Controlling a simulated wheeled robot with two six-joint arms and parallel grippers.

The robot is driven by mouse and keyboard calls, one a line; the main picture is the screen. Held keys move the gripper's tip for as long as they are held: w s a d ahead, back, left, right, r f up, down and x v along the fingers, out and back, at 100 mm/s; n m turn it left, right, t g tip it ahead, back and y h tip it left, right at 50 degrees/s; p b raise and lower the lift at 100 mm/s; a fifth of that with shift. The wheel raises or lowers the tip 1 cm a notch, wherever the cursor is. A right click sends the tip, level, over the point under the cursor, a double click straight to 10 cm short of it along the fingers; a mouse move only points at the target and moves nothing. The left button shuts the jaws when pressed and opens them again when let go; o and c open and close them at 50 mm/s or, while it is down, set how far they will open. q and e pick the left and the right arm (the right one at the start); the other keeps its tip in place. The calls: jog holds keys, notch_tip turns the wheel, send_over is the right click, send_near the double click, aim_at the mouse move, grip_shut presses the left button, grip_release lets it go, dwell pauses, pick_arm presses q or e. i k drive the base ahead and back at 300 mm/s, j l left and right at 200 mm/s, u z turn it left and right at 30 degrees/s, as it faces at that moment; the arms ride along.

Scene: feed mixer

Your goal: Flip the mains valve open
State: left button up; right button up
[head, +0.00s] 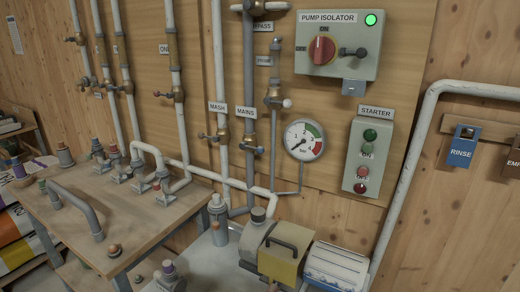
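The mains valve (248,142) is a brass body on a dark grey vertical pipe, under the white MAINS label (246,112). Its small dark lever (258,150) appears to stick out to the right, crosswise to the pipe. The lever is small in the picture, so its exact angle is hard to tell. Neither of my grippers is in view, and nothing touches the valve.
The MASH valve (221,134) is close on the left. A pressure gauge (304,139) and the starter box (367,157) are to the right, below the pump isolator (338,45). A yellow pump unit (285,252) and a wooden bench (130,225) stand below.

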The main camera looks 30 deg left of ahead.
aim_at(251, 148)
jog(key=k+j+z, duration=0.15)
jog(key=j, duration=0.2)
jog(key=k+j+z, duration=0.2)
jog(key=j, duration=0.15)
jog(key=k+j+z, duration=0.15)
jog(key=j, duration=0.2)
